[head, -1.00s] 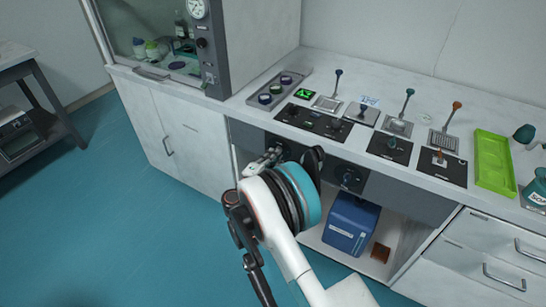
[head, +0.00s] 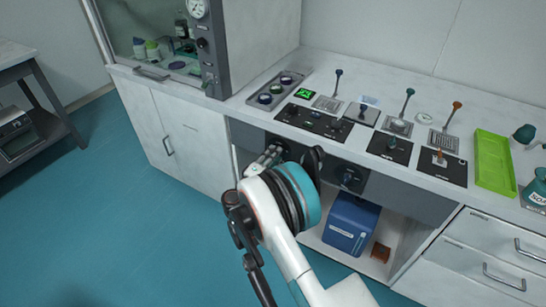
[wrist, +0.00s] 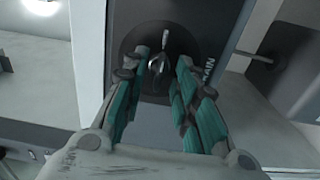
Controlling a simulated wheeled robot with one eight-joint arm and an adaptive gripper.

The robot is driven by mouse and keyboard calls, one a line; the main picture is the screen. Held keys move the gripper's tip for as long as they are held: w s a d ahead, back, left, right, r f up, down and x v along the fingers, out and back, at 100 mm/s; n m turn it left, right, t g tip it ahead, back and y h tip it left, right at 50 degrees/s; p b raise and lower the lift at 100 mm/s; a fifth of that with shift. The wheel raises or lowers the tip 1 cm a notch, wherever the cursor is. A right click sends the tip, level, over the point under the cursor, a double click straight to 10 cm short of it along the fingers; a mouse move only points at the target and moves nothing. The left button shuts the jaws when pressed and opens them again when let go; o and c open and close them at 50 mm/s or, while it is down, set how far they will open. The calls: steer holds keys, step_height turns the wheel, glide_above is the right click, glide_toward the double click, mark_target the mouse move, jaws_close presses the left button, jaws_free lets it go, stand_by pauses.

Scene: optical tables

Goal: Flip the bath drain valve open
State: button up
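The bath drain valve (wrist: 158,46) shows in the wrist view as a dark round plate with a small metallic lever at its centre. A label beside it is partly hidden and ends in "AIN". My gripper (wrist: 163,62) is open, with its teal fingers on either side of the lever. I cannot tell whether either finger touches it. In the head view my gripper (head: 272,152) is at the cabinet front below the bench top, and my wrist hides most of this valve.
A second dark valve (head: 347,178) sits on the front panel to the right. Below it a blue container (head: 350,224) stands in the open bay. The bench top holds control panels, upright levers and a green tray (head: 494,160).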

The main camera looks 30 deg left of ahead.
steer(key=s, duration=1.2)
steer(key=shift+a, duration=0.3)
